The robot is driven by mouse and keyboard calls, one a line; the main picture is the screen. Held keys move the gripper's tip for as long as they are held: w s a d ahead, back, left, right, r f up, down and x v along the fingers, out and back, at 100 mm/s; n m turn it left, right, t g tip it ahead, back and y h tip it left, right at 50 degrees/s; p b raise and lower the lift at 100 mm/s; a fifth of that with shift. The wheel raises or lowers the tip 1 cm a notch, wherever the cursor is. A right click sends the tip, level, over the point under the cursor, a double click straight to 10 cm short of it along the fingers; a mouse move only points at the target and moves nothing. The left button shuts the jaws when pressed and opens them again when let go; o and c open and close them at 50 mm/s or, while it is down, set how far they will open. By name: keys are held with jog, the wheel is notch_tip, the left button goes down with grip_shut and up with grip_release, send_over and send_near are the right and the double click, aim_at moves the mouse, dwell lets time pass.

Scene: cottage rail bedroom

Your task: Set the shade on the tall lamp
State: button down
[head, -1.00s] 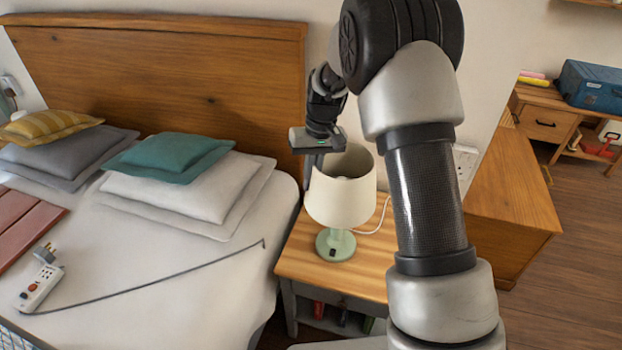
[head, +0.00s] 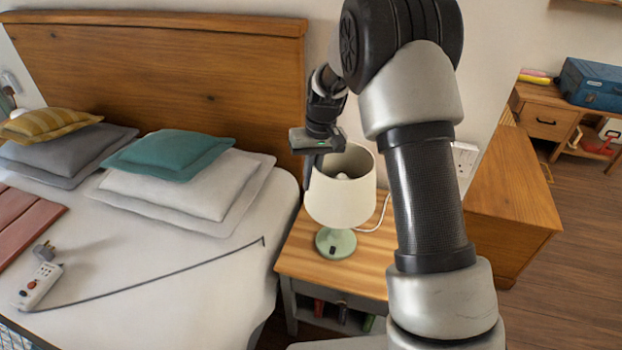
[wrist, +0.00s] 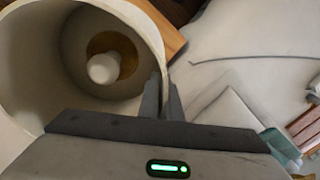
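The cream lampshade (head: 341,203) is around the upper part of a lamp with a pale green base (head: 336,243) on the bedside table. The shade looks nearly upright. My gripper (head: 312,172) is at the left of its top rim. In the wrist view, the fingers (wrist: 162,98) are close together at the rim of the shade (wrist: 25,60), one on each side of its wall. A white bulb (wrist: 103,68) shows inside the shade, a little off the middle of the opening. The lamp's stem is mostly hidden, and I cannot tell whether the shade is seated.
The wooden bedside table (head: 300,260) has free room around the lamp base, and a white cord (head: 382,215) runs behind it. The bed (head: 180,290) with several pillows and a power strip (head: 38,285) is on the left. A wooden cabinet (head: 510,205) stands to the right.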

jog(key=shift+f, duration=0.1)
jog(key=c, duration=1.9)
grip_release()
notch_tip(320, 180, up, 17)
jog(key=d+p, duration=0.2)
jog(key=shift+w+d, duration=0.15)
jog(key=shift+w, duration=0.1)
